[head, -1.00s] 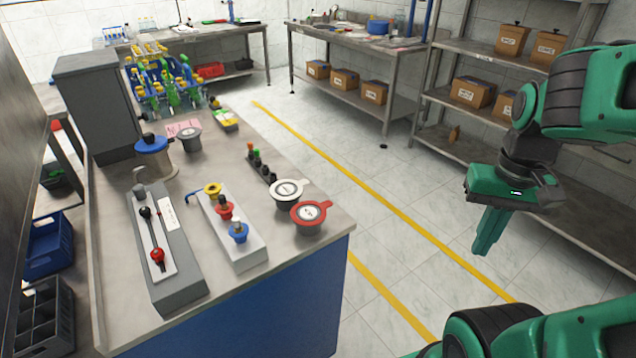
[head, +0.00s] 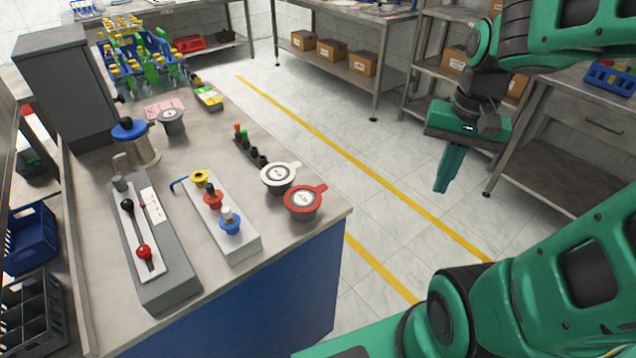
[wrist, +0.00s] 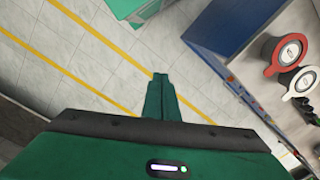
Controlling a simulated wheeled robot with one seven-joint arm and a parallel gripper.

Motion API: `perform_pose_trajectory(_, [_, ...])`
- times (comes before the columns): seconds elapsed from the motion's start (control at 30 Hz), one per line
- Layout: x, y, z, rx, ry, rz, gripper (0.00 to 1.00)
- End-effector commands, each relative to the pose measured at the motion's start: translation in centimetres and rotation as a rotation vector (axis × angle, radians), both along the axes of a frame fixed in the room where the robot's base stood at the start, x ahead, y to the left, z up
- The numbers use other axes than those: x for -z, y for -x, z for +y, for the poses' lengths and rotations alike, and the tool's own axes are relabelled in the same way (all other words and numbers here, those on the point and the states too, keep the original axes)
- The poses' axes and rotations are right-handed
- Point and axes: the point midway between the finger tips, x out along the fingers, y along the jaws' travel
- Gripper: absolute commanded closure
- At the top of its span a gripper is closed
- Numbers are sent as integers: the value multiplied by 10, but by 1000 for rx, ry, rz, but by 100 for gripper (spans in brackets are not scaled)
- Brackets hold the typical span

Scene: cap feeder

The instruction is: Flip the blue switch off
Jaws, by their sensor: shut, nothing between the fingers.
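The blue switch (head: 230,222) is a blue-collared toggle with a pale tip, at the near end of a light grey switch block (head: 243,247) on the bench. A red switch (head: 213,196) and a yellow switch (head: 200,177) stand behind it in the same row. My gripper (head: 441,190) hangs over the floor to the right of the bench, well apart from the switches, fingers pointing down and closed together. In the wrist view my closed fingers (wrist: 160,78) show over the floor. The blue switch cannot be made out in the wrist view.
A grey lever box (head: 168,288) with a red knob stands left of the switch block. A white-lidded pot (head: 280,174) and a red-lidded pot (head: 303,200) stand to its right near the bench edge. A tube rack (head: 140,65) stands at the back. The floor beside the bench is clear.

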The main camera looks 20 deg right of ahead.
Motion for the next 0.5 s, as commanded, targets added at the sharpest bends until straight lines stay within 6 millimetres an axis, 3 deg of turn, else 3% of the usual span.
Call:
perform_pose_trajectory(0.1, [1,-54,13,101,-36,3,100])
perform_pose_trajectory(0.3, [13,-139,48,282,-135,24,100])
perform_pose_trajectory(0.5, [29,-202,88,443,-251,76,100])
